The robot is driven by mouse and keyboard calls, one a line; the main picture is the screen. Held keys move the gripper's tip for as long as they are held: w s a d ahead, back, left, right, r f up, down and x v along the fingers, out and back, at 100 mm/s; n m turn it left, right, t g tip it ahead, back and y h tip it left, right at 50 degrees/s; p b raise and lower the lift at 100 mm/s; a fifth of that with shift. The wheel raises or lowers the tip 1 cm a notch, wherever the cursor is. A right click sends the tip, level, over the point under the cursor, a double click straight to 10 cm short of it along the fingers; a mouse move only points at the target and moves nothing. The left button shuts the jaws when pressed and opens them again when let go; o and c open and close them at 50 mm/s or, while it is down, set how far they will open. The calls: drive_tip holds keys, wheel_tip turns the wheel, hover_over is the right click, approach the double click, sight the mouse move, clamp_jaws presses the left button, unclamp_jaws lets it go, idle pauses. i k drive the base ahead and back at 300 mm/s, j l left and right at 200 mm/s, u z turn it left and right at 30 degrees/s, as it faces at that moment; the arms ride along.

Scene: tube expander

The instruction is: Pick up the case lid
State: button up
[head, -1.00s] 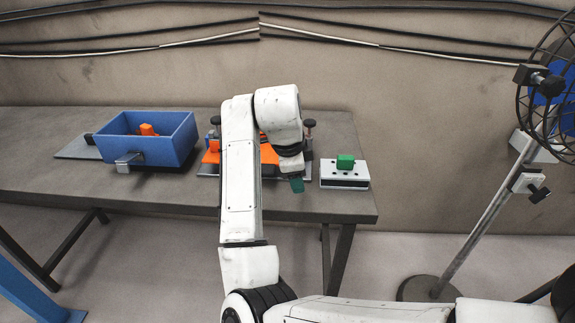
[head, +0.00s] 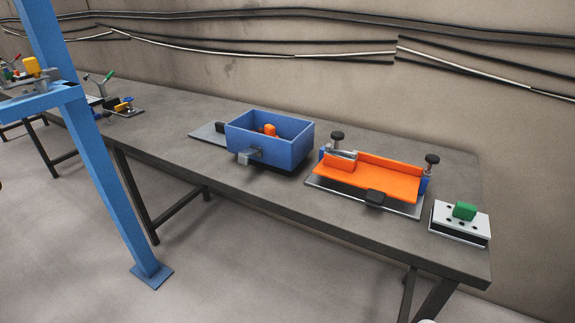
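I cannot tell for sure which thing is the case lid. An orange shallow tray-like piece (head: 385,184) lies on a grey plate (head: 330,193) between two black knobs (head: 432,158), with a black block at its front edge. A blue open-topped box (head: 285,155) stands to its left, with a small orange part (head: 269,130) inside and a metal clamp on its front. A white and black block (head: 445,220) with a green piece (head: 465,211) on top sits at the table's right end. My gripper is out of view.
The long dark table (head: 215,165) has bare room in front of the fixtures and left of the blue box. A blue post (head: 110,180) stands at the left, in front of the table. More tools lie at the table's far left. Cables run along the wall.

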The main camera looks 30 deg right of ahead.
sight(213, 132)
drive_tip(key=i+j, duration=0.2)
drive_tip(key=i, duration=0.3)
drive_tip(key=i+j+u, duration=0.1)
drive_tip(key=i+j, duration=0.15)
drive_tip(key=i, duration=0.2)
drive_tip(key=i+j, duration=0.2)
drive_tip(key=i, duration=0.3)
drive_tip(key=u, duration=0.05)
